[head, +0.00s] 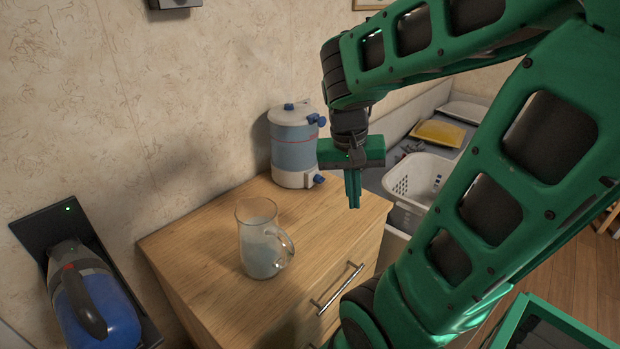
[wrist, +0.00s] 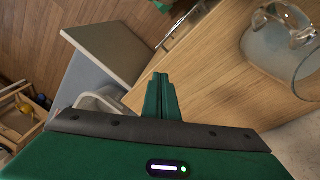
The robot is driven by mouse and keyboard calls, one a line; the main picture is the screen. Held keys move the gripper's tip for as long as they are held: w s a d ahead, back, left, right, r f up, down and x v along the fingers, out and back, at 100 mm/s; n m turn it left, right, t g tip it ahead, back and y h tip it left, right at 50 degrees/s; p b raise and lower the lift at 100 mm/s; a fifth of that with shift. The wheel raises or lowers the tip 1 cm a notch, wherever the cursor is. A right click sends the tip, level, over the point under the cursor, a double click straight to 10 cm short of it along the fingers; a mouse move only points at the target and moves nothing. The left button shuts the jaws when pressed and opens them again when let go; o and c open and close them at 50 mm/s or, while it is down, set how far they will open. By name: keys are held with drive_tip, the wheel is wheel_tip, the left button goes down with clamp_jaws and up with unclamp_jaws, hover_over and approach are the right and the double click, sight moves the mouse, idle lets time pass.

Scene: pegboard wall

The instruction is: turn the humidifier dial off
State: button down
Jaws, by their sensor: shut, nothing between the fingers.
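A white and translucent blue tank (head: 294,152), which looks like the humidifier, stands upright at the back of the wooden cabinet against the wall. It has a blue cap on top, a blue knob (head: 319,179) low on its right side and blue fittings near its upper right. I cannot tell which is the dial. My gripper (head: 354,206) points down to the right of the tank, in front of it, with its green fingers together and empty. The fingers also show in the wrist view (wrist: 161,78), where the tank is not seen.
A glass pitcher (head: 258,247) stands on the wooden cabinet top (head: 190,245), left of my gripper. A white laundry basket (head: 408,190) is beyond the cabinet's right side. A blue handheld vacuum (head: 92,305) hangs on the wall at left. The cabinet's right front top is clear.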

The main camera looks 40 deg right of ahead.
drive_tip(key=w+d+m+t+h, duration=0.2)
drive_tip(key=w+m+h, duration=0.5)
drive_tip(key=w, duration=1.5)
hover_over(320, 179)
drive_tip(key=a, duration=0.3)
wheel_tip(320, 179, down, 7)
drive_tip(key=shift+s+f, duration=0.2)
drive_tip(key=shift+f, duration=0.4)
drive_tip(key=shift+s+f, duration=0.15)
drive_tip(key=shift+f, duration=1.1)
drive_tip(key=shift+a, duration=0.35)
drive_tip(key=shift+d, duration=0.25)
